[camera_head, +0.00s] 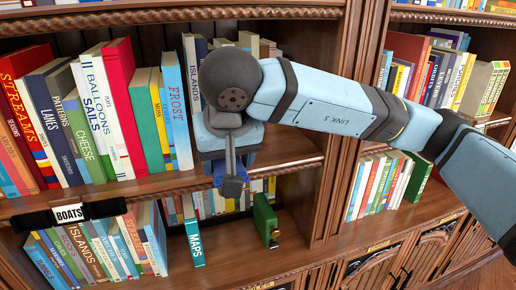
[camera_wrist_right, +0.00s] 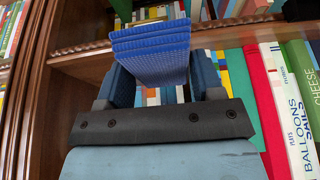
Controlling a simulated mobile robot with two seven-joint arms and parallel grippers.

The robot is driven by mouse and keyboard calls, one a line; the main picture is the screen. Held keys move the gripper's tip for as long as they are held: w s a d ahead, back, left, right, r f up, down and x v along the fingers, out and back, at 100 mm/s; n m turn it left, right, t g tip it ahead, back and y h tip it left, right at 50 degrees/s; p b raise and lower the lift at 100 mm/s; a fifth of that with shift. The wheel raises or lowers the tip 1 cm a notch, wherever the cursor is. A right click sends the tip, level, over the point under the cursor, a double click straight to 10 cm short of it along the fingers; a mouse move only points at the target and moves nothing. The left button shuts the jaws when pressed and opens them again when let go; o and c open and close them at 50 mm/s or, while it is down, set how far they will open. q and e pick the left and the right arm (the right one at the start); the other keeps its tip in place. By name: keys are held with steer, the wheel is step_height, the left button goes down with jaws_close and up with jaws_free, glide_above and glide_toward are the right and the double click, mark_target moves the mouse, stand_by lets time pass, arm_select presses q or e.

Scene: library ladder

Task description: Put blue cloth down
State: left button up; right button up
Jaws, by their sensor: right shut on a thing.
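The blue cloth (camera_wrist_right: 150,55) is a folded, layered, ribbed blue pad in the right wrist view. My right gripper (camera_wrist_right: 160,85) is shut on it, with a finger on either side, and the cloth stands out beyond the fingers. In the head view my right gripper (camera_head: 229,178) is in front of the middle bookcase, near the edge of the middle shelf. Only a small bit of blue shows there, and my wrist hides most of the cloth. I cannot tell whether the cloth touches a shelf. My left gripper is in neither view.
Books (camera_head: 105,110) fill the left of the middle shelf (camera_head: 285,150). On the lower shelf, a teal MAPS book (camera_head: 195,243) and a green object (camera_head: 265,220) stand near open room. A BOATS label (camera_head: 69,213) is on the shelf edge.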

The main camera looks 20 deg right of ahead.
steer(key=shift+w+r, duration=0.25)
steer(key=shift+w, duration=0.05)
steer(key=p, duration=0.5)
glide_above(264, 151)
step_height(264, 151, down, 2)
steer(key=shift+s+f+p, duration=0.1)
steer(key=shift+f+p, duration=0.15)
steer(key=shift+p, duration=0.3)
steer(key=shift+a+f, duration=0.1)
steer(key=shift+f, duration=0.4)
step_height(264, 151, down, 3)
steer(key=shift+r+p, duration=0.1)
steer(key=shift+p, duration=0.95)
steer(key=shift+d+f, duration=0.2)
steer(key=shift+f, duration=0.1)
steer(key=shift+f+b, duration=0.3)
steer(key=shift+b, duration=0.15)
steer(key=o, duration=0.8)
steer(key=shift+r, duration=0.1)
steer(key=shift+o, duration=0.2)
steer(key=shift+r+p, duration=0.2)
steer(key=shift+p, duration=0.2)
steer(key=shift+a+r, duration=0.1)
steer(key=shift+r, duration=0.15)
steer(key=b+v, duration=0.2)
steer(key=v, duration=0.3)
steer(key=shift+s+r, duration=0.15)
steer(key=shift+r, duration=0.15)
steer(key=shift+s+r, duration=0.2)
steer(key=shift+r, duration=0.4)
